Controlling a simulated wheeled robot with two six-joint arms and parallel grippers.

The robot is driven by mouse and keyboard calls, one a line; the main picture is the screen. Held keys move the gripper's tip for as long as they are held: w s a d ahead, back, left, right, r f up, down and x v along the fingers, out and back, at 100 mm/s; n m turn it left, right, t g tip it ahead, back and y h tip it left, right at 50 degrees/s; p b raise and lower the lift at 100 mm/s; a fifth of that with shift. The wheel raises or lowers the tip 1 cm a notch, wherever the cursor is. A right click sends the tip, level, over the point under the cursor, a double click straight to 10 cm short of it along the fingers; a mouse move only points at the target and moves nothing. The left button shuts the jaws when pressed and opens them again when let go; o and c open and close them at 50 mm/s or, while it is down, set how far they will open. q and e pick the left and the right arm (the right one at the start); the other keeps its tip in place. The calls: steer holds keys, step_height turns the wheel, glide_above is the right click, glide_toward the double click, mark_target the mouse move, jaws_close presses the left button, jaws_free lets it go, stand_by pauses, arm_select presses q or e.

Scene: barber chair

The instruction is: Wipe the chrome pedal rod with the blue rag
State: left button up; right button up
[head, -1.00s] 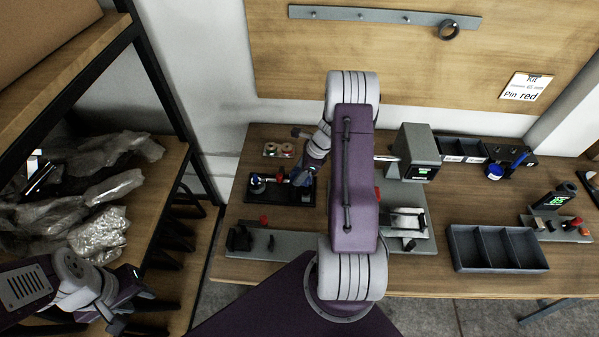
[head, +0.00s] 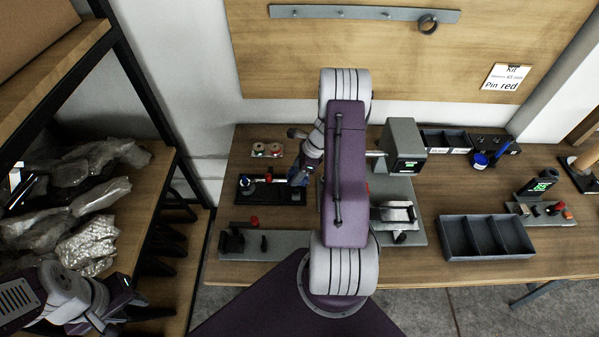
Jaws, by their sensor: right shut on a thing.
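My right arm reaches over the bench in the middle of the head view, and its gripper (head: 299,172) is low over the bench's left part. A short chrome rod (head: 375,153) sticks out to the left from a grey device (head: 403,145), just right of my right arm. I cannot tell whether it is a pedal rod. My left gripper (head: 128,310) is at the lower left, by the shelf, with its fingers apart and empty.
A shelf with clear plastic bags (head: 90,205) stands at the left. My right arm hides the bench's middle.

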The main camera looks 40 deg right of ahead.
steer(key=shift+w+a, duration=0.95)
steer(key=shift+d+p, duration=0.1)
steer(key=shift+p, duration=0.2)
steer(key=shift+d, duration=0.1)
steer(key=shift+s+d, duration=0.3)
steer(key=shift+d, duration=0.05)
steer(key=shift+s+d, duration=0.55)
steer(key=shift+d, duration=0.1)
steer(key=shift+s+d, duration=0.4)
steer(key=shift+a+f, duration=0.1)
steer(key=shift+f, duration=0.05)
steer(key=shift+w+a+f, duration=0.1)
steer(key=shift+w+a, duration=1.2)
